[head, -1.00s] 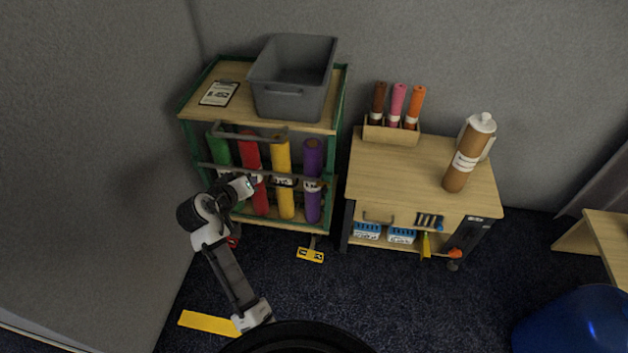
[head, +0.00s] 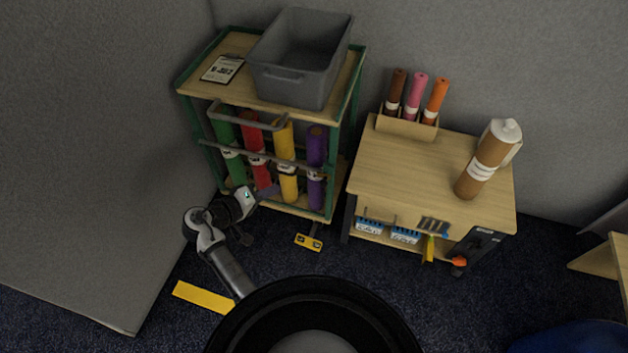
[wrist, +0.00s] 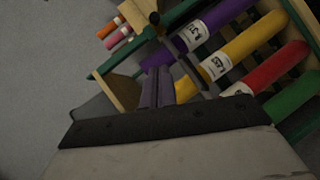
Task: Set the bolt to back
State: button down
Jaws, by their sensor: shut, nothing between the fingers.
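Upright cloth bolts stand in the green-framed cart: green (head: 226,135), red (head: 256,142), yellow (head: 284,145) and purple (head: 316,150). The wrist view also shows the purple bolt (wrist: 222,17), yellow bolt (wrist: 245,45) and red bolt (wrist: 275,70). I cannot tell which bolt the task means. My gripper (head: 270,191) is shut and empty, low in front of the cart near the red and yellow bolts. Its fingers (wrist: 160,86) show close together in the wrist view; contact with the cart is unclear.
A grey bin (head: 300,85) and a clipboard (head: 223,69) are on the cart top. A grey rail (head: 250,155) crosses the bolts. The cabinet (head: 425,175) stands to the right, with a small rack (head: 405,126) of brown, pink and orange rolls. Dark floor lies in front.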

jog(key=s+d+f+x, duration=0.1)
jog(key=s+x, duration=0.1)
jog(key=x, duration=1)
jog(key=shift+w+d+p, duration=0.15)
jog(key=shift+d+p, duration=0.3)
jog(key=shift+d, duration=0.05)
jog(key=shift+s+d+p, duration=0.2)
jog(key=shift+s+d, duration=0.05)
jog(key=shift+d, duration=0.6)
jog(key=shift+s+d+p, duration=0.15)
jog(key=shift+s+d, duration=0.15)
jog(key=shift+d, duration=0.5)
